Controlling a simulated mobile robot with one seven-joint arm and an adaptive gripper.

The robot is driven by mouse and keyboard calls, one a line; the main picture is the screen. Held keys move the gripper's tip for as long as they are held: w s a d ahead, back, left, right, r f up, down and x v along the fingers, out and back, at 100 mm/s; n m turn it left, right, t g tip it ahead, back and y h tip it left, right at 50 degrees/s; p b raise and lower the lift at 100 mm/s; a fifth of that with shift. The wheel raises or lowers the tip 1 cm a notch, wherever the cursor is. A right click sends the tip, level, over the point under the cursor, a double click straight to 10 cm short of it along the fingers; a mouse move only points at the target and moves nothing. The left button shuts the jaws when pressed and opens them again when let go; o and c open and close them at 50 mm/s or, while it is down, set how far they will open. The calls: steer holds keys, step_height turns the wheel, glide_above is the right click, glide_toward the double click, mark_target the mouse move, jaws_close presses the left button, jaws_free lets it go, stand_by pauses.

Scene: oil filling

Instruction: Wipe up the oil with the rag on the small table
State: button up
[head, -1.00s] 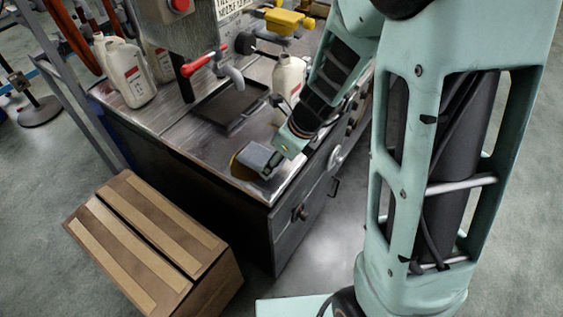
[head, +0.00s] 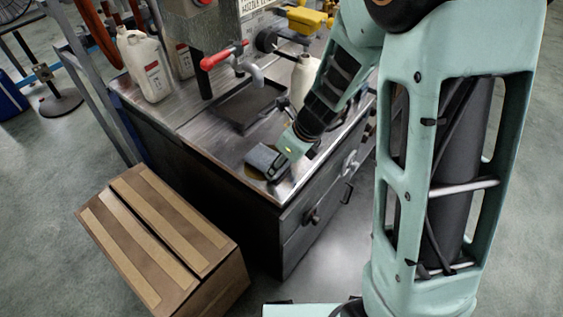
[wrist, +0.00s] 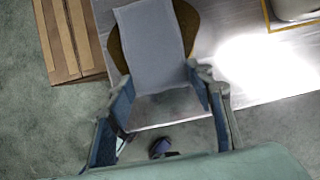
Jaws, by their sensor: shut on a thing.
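The grey-blue rag (head: 262,158) lies on the metal top of the small table (head: 215,130), near its front corner. In the wrist view the rag (wrist: 150,40) stretches forward from between my fingers. The brown oil patch (wrist: 191,22) shows on both sides of the rag, which covers its middle. In the head view only a little of the oil (head: 252,173) shows at the rag's edge. My gripper (wrist: 158,76) is shut on the near end of the rag, at the table's front edge; its fingertips also show in the head view (head: 277,168).
A cardboard box (head: 165,240) stands on the floor left of the table. A dark tray (head: 245,106), white bottles (head: 147,65) and a red-handled tap (head: 225,55) are on the table's rear part. Another pale bottle (head: 304,75) stands behind my arm.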

steer(key=shift+f, duration=0.35)
